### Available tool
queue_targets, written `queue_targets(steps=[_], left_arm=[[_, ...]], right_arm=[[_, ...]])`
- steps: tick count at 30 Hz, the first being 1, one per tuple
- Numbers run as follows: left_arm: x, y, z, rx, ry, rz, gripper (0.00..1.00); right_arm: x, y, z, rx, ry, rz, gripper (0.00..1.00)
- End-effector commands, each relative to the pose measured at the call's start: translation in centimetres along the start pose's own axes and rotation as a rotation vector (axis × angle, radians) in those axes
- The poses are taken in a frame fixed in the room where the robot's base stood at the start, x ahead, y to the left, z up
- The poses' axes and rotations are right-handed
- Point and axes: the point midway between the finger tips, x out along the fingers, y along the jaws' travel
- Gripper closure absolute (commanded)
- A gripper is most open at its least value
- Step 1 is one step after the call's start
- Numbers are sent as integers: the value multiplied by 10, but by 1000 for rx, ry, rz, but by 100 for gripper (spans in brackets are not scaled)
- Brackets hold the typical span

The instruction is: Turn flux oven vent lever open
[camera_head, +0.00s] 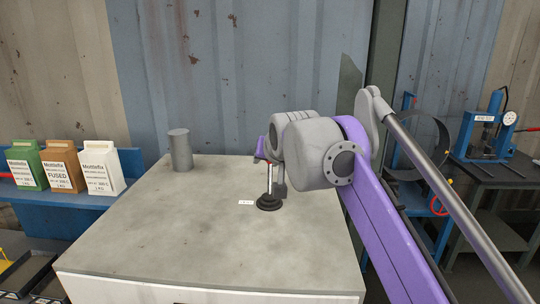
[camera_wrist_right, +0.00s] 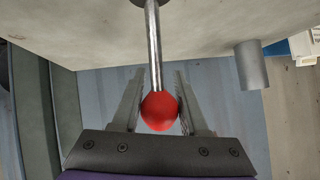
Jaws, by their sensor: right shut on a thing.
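The vent lever (camera_head: 268,187) is a thin metal rod that rises from a round black base (camera_head: 268,203) on the oven's flat grey top (camera_head: 170,235). It stands close to upright in the head view, and its upper end is hidden by my right arm. In the right wrist view the rod (camera_wrist_right: 153,50) ends in a red ball knob (camera_wrist_right: 159,111). My right gripper (camera_wrist_right: 159,88) has its two fingers on either side of the knob and is shut on it. My left gripper is not in view.
A grey cylinder (camera_head: 180,150) stands at the oven top's back left. A small white label (camera_head: 246,202) lies beside the lever base. Several cartons (camera_head: 62,166) stand on a blue shelf at left. A blue press (camera_head: 487,125) stands on a table at right. The front oven top is clear.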

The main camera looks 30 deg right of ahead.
Motion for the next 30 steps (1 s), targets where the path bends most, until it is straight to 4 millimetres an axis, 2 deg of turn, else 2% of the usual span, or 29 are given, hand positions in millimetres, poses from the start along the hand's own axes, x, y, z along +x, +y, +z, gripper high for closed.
queue_targets(steps=[3,18,19,21,23,24,30], left_arm=[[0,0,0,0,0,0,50],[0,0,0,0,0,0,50],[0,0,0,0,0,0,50],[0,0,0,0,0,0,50],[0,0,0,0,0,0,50],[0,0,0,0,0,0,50],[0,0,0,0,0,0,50]], right_arm=[[2,1,6,0,-10,3,100],[3,2,8,0,-11,3,100],[3,2,8,0,-11,3,53],[3,2,8,0,-10,3,40],[2,1,8,0,-9,2,30],[2,1,7,0,-9,2,28],[2,1,6,0,-6,1,28]])
